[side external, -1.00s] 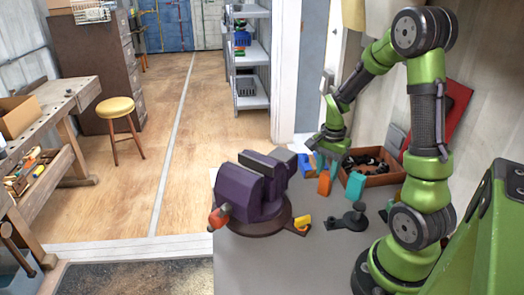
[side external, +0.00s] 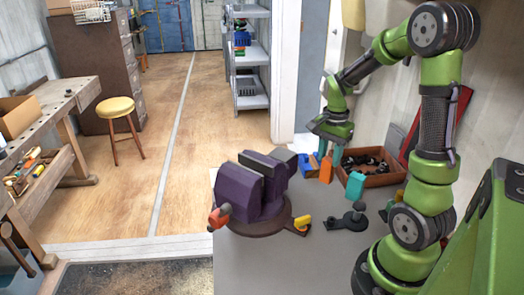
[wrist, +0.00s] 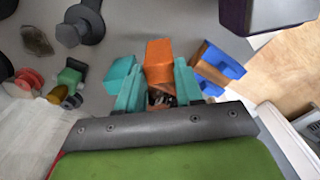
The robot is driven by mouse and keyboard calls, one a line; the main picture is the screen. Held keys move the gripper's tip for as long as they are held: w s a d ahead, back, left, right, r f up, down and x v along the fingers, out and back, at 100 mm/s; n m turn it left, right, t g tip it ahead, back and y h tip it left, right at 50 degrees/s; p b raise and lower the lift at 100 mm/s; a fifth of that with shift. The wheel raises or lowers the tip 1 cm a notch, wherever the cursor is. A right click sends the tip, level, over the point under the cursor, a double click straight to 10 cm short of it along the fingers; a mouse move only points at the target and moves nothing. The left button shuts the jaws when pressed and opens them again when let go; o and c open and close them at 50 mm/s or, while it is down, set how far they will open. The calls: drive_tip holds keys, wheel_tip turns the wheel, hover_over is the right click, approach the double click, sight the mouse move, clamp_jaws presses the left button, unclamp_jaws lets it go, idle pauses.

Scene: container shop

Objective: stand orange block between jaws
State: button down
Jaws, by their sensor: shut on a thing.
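The orange block (side external: 326,170) is gripped by my gripper (side external: 332,156) beside the bench vise, on its right in the side view. In the wrist view the orange block (wrist: 158,58) sits between the two teal fingers of my gripper (wrist: 158,82), which are shut on it. Its far end sticks out past the fingertips. The purple vise (side external: 252,195) stands on the grey bench with a gap between its jaws, and nothing shows in that gap. A corner of the vise shows at the top right of the wrist view (wrist: 265,14).
A teal block (side external: 355,186) stands right of the orange one. A blue piece (side external: 305,165) lies close on the left. A brown box of dark parts (side external: 380,179) is behind. A dark knobbed fixture (side external: 349,220) and a yellow piece (side external: 302,222) lie near the vise.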

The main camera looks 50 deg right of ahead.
sight(329, 159)
wheel_tip(329, 159, up, 23)
drive_tip(key=w+a, duration=0.6)
drive_tip(key=a, duration=0.4)
drive_tip(key=w+a, duration=0.6)
drive_tip(key=a, duration=0.4)
wheel_tip(329, 159, down, 9)
drive_tip(key=shift+w+f+n, duration=0.2)
drive_tip(key=shift+n, duration=0.2)
drive_tip(key=shift+f, duration=3.4)
idle(0.8)
